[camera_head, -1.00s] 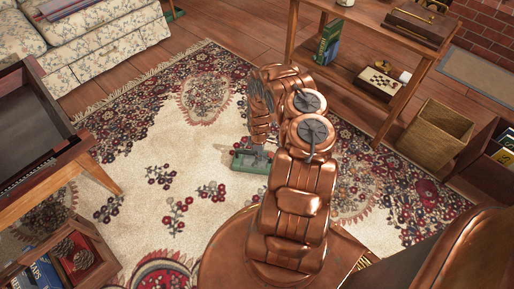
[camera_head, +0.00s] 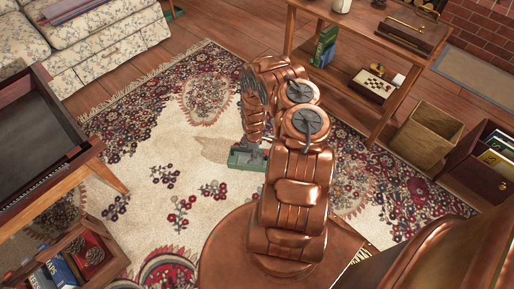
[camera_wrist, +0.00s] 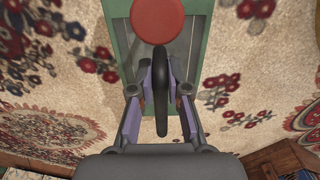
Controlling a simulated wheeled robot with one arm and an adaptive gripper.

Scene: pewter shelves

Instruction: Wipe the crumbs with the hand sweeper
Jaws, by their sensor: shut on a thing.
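The hand sweeper has a green body (camera_head: 246,158) and rests low at the rug, left of my arm in the head view. In the wrist view its green edge (camera_wrist: 122,50), a round red part (camera_wrist: 158,20) and a dark curved handle (camera_wrist: 162,70) show. My gripper (camera_wrist: 162,98) has a finger on each side of this handle and is shut on it. I cannot make out separate crumbs; a faint tan patch (camera_head: 214,149) lies on the rug just left of the sweeper.
The patterned rug (camera_head: 140,215) is open to the left and front. A wooden table (camera_head: 95,175) and a crate of books (camera_head: 105,262) stand at left. A floral sofa (camera_head: 105,50) is at the back. A shelf (camera_head: 345,85) and a basket (camera_head: 428,135) stand at right.

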